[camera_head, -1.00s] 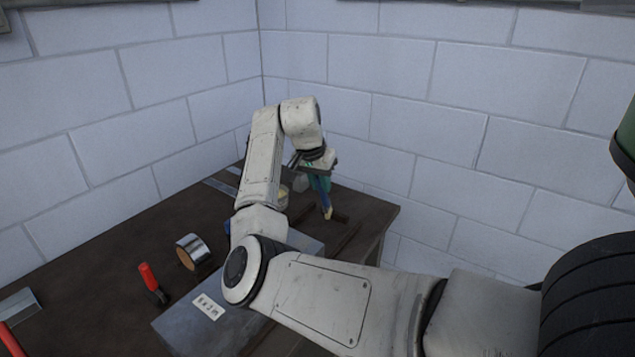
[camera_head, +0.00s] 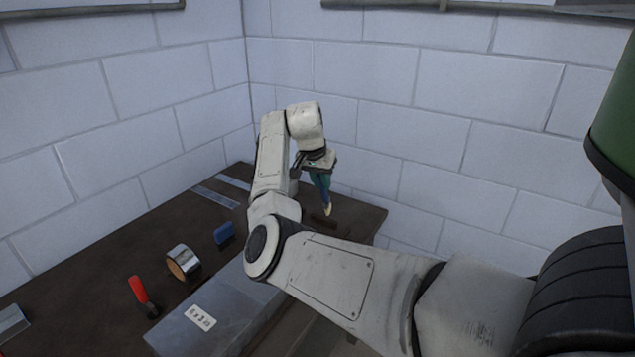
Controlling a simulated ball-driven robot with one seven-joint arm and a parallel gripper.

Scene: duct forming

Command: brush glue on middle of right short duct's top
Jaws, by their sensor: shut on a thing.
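My gripper (camera_head: 319,165) is at the far right part of the table, shut on a brush (camera_head: 323,188) with a blue-green handle. The brush points down, and its pale bristle tip (camera_head: 327,210) is close above or beside a dark piece on the table; I cannot tell whether they touch. A grey sheet-metal duct (camera_head: 218,312) with a white label lies at the near right of the table, partly hidden behind my arm. I cannot make out for sure which piece is the right short duct. No glue is visible.
Two flat metal strips (camera_head: 215,197) lie at the back. Block walls close off the back and right.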

